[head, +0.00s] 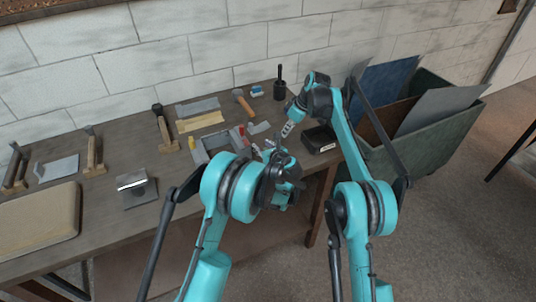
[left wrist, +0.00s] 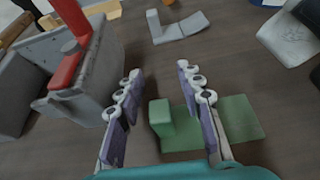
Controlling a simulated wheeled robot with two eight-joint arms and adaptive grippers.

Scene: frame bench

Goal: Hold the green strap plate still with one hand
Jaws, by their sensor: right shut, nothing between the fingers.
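The green strap plate (left wrist: 240,118) lies on the bench top in the left wrist view, with a raised green block at its left end. My left gripper (left wrist: 160,72) is open, its fingers on either side of the raised end, with a gap visible on the left. The flat part extends out past the right finger. I cannot tell whether the right finger touches it. In the head view my left gripper (head: 278,150) and arm hide the plate. My right gripper (head: 287,130) is shut and empty, farther back over the bench.
A grey tray (left wrist: 85,75) with a red-handled tool (left wrist: 70,65) stands close left of my left fingers. A grey bent bracket (left wrist: 180,28) lies beyond. A black box (head: 319,140) sits near the bench's right end. A green bin (head: 430,135) with panels stands beyond it.

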